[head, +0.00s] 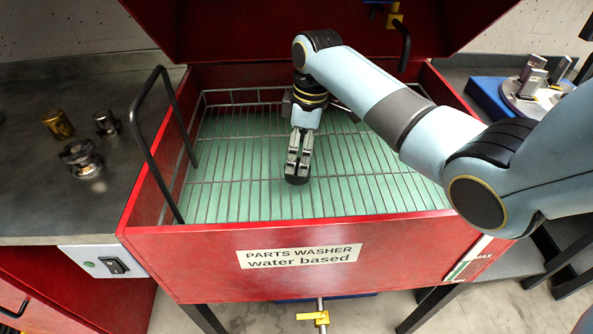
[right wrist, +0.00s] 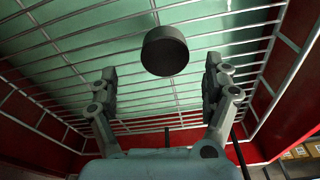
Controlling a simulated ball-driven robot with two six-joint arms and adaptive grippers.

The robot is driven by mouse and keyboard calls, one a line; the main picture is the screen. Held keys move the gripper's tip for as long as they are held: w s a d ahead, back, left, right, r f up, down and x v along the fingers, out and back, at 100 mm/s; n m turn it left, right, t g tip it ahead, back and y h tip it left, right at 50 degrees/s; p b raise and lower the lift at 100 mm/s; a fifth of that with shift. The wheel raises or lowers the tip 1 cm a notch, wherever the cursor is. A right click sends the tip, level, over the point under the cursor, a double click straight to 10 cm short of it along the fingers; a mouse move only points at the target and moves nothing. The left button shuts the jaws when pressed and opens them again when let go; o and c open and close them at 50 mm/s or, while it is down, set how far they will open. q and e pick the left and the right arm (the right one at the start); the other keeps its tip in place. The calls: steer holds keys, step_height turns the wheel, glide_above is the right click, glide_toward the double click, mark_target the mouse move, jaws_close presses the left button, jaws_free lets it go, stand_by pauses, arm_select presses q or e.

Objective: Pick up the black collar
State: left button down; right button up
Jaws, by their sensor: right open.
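The black collar (right wrist: 164,51) is a short dark cylinder on the wire rack in the parts washer. In the head view the black collar (head: 297,180) shows right below my right gripper's fingertips and is partly hidden by them. My right gripper (head: 299,160) points down into the washer. In the right wrist view my right gripper (right wrist: 160,85) is open, with the collar ahead of the gap between its fingers and nothing held. My left gripper is in neither view.
The red parts washer (head: 190,262) has raised walls, a wire rack (head: 240,190) and a black bar handle (head: 150,135) at its left. Metal parts (head: 80,158) stand on the left bench. A round fixture (head: 530,95) stands at the right.

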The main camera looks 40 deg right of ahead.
mark_target(297, 166)
steer(key=f, duration=0.4)
steer(key=shift+s+a, duration=0.1)
steer(key=shift+a, duration=0.3)
steer(key=shift+f, duration=0.35)
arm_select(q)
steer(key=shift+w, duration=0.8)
arm_select(e)
steer(key=c, duration=1.6)
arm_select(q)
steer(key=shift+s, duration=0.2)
arm_select(e)
jaws_close()
steer(key=shift+r, duration=0.15)
